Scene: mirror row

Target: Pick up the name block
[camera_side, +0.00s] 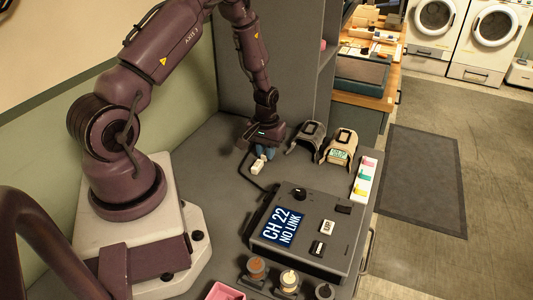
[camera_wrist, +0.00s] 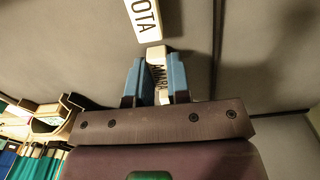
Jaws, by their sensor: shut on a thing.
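My gripper (camera_side: 265,151) is low over the grey bench, its blue fingers pointing down. In the wrist view, my gripper (camera_wrist: 156,82) is shut on a white name block (camera_wrist: 157,58) with dark letters that look like "AMARA"; the fingers cover its sides. A second white name block (camera_wrist: 144,20), with letters ending in "OTA", lies just beyond and is cut off by the top edge. In the side view, a small white block (camera_side: 257,168) shows just below the fingers; its lettering is too small to read. I cannot tell whether the held block touches the bench.
A control box (camera_side: 315,228) with a screen reading "CH 22 NO LINK" stands in front; a dark cable runs from it. Two holders (camera_side: 340,146) stand right of my gripper. A white strip with coloured tabs (camera_side: 364,178) lies at the bench's right edge. Small jars (camera_side: 289,281) stand in front.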

